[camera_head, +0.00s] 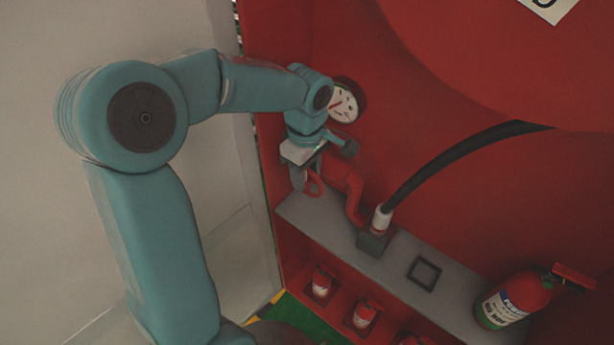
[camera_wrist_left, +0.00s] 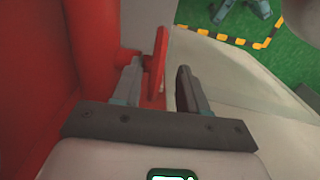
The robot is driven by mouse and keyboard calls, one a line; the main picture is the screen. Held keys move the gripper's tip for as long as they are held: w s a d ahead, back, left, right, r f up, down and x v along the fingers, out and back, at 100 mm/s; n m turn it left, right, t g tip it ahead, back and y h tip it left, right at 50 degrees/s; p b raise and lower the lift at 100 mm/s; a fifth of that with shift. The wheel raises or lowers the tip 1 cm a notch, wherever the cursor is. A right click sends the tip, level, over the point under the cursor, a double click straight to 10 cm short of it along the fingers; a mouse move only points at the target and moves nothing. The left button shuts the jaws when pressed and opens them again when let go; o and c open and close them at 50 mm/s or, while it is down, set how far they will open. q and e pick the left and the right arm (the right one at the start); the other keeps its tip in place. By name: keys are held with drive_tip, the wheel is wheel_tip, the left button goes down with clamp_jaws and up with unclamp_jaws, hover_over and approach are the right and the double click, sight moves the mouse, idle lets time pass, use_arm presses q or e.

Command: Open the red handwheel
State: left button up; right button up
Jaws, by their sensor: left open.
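The red handwheel (camera_head: 315,186) shows in the head view just below my left gripper, beside a red pipe (camera_head: 343,178); the hand partly hides it. My left gripper (camera_head: 322,166) is open with its fingers spread. In the left wrist view the handwheel (camera_wrist_left: 157,58) appears nearly edge-on as a thin red shape. It lies between the two fingertips of my left gripper (camera_wrist_left: 158,80). I cannot tell whether either finger touches it. My right gripper is in neither view.
A grey shelf (camera_head: 450,303) bears a black hose (camera_head: 450,160) with a white fitting and a fire extinguisher (camera_head: 513,300). A round gauge (camera_head: 344,102) is on the red wall behind the arm. Small extinguishers (camera_head: 365,314) stand below. A pale panel (camera_wrist_left: 245,80) is right of the gripper.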

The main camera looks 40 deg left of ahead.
sight(310, 181)
use_arm(q)
drive_tip(key=f, duration=0.2)
drive_tip(key=shift+w+a+f, duration=0.15)
drive_tip(key=shift+w+f, duration=0.2)
drive_tip(key=shift+s+r, duration=0.1)
drive_tip(key=shift+s, duration=0.1)
drive_tip(key=shift+w, duration=0.15)
clamp_jaws()
drive_tip(key=shift+f+y+b, duration=0.25)
drive_tip(key=shift+y+b, duration=0.25)
drive_tip(key=shift+b, duration=0.35)
drive_tip(key=y+b, duration=0.2)
drive_tip(key=b, duration=0.1)
drive_tip(key=y+b, duration=0.2)
drive_tip(key=b, duration=0.1)
drive_tip(key=shift+d+f+g, duration=0.1)
drive_tip(key=shift+d+g, duration=0.2)
drive_tip(key=shift+d, duration=0.05)
drive_tip(key=shift+r+y+b, duration=0.2)
drive_tip(key=shift+y+b, duration=0.8)
drive_tip(key=shift+b, duration=0.5)
unclamp_jaws()
